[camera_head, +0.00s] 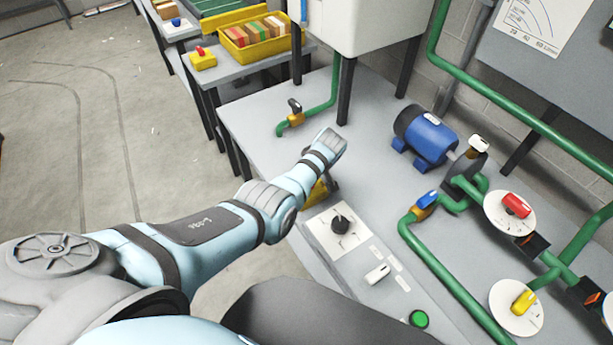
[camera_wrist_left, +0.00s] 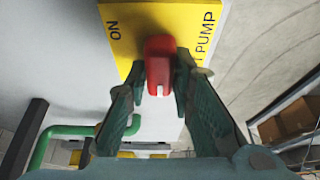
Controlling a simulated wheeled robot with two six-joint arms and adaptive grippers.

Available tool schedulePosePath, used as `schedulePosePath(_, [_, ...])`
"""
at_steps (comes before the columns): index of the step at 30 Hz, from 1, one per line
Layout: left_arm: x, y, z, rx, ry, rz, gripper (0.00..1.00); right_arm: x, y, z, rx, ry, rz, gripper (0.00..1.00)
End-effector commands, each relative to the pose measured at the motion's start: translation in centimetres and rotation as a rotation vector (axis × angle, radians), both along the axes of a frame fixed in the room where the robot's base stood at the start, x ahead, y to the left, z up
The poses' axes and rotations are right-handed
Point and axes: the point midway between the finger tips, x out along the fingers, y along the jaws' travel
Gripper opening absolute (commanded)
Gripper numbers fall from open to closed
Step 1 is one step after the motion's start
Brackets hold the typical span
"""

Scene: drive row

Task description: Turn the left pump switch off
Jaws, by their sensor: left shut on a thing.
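The red pump switch knob (camera_wrist_left: 159,62) sits on a yellow plate (camera_wrist_left: 143,18) in the left wrist view. The plate carries the word ON at its left and PUMP at its right; part of the lettering is hidden behind the knob. A white mark shows at the knob's lower end in that view. My left gripper (camera_wrist_left: 158,88) has a finger on each side of the knob and is shut on it. In the head view the yellow plate (camera_head: 315,196) shows only in part beside my left wrist, and the knob is hidden. My right gripper is not in view.
A black dial (camera_head: 340,224) on a white plate, a white switch (camera_head: 377,274) and a green button (camera_head: 418,318) lie along the bench's front edge. Green pipes (camera_head: 440,268) with coloured valves and a blue motor (camera_head: 425,136) stand at the right.

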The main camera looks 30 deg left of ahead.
Motion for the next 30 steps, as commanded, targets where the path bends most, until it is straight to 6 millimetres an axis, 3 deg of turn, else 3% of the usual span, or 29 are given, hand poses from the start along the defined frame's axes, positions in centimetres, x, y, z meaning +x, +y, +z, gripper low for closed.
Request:
schedulePosePath(1, [0.1,0.0,0.1,-0.002,-0.004,0.001,0.25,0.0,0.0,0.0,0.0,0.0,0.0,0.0])
schedulePosePath(4, [0.1,0.0,0.1,-0.002,-0.003,0.001,0.41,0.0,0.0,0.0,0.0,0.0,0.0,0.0])
schedulePosePath(17, [-0.1,-0.4,0.8,0.0,-0.003,-0.001,0.42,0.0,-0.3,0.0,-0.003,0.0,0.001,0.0])
schedulePosePath(20, [-0.4,-0.9,2.2,-0.003,-0.005,-0.001,0.42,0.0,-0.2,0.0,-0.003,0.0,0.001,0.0])
schedulePosePath(27, [-1.6,-3.2,8.5,-0.003,-0.005,-0.001,0.42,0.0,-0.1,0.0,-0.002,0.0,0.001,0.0])
schedulePosePath(30, [-1.9,-3.8,10.2,-0.002,-0.003,-0.002,0.42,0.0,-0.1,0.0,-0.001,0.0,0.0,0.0])
